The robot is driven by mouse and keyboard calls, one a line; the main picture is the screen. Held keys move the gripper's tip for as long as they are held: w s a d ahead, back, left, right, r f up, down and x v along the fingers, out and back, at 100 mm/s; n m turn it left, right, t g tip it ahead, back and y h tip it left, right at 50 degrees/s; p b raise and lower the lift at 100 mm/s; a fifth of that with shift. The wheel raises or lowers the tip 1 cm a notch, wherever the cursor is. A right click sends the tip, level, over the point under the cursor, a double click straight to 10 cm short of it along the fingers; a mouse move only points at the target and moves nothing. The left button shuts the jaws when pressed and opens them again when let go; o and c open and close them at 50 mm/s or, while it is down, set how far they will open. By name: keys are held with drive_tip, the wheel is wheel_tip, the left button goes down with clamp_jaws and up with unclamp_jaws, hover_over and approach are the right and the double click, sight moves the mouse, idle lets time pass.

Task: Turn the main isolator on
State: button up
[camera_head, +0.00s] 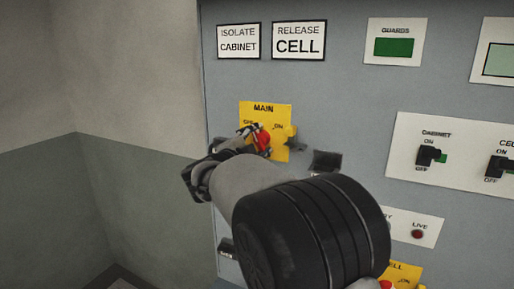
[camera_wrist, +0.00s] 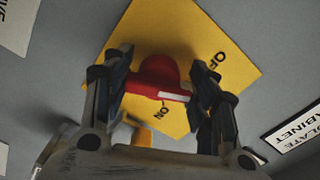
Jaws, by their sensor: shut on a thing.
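The main isolator is a red rotary handle (camera_head: 263,140) on a yellow plate (camera_head: 278,112) marked MAIN, OFF and ON. In the wrist view the red handle (camera_wrist: 158,72) sits between the two fingers of my gripper (camera_wrist: 165,92), which is shut on it. A white mark on the handle lies between the OFF and ON labels in that view. In the head view my gripper (camera_head: 252,142) reaches the plate from the lower left and hides part of the handle and labels. A small yellow piece (camera_head: 291,131) stands out at the plate's right edge.
Signs reading ISOLATE CABINET (camera_head: 238,41) and RELEASE CELL (camera_head: 298,40) are above. Black cabinet (camera_head: 430,155) and cell (camera_head: 498,167) switches are at right. A red button (camera_head: 386,285) on yellow is low, beside my arm. A wall (camera_head: 130,100) stands at left.

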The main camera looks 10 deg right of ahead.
drive_tip(key=m+b, duration=0.4)
drive_tip(key=m, duration=0.3)
drive_tip(key=shift+b, duration=0.4)
drive_tip(key=m+b, duration=0.2)
drive_tip(key=m, duration=0.2)
drive_tip(key=shift+r+m+b, duration=0.15)
drive_tip(key=shift+m+b, duration=0.15)
drive_tip(key=shift+b, duration=0.1)
drive_tip(key=shift+r+m+b, duration=0.1)
drive_tip(key=shift+m+b, duration=0.55)
drive_tip(key=shift+m, duration=0.45)
drive_tip(key=o, duration=1.1)
drive_tip(key=shift+s, duration=0.1)
drive_tip(key=v, duration=1.2)
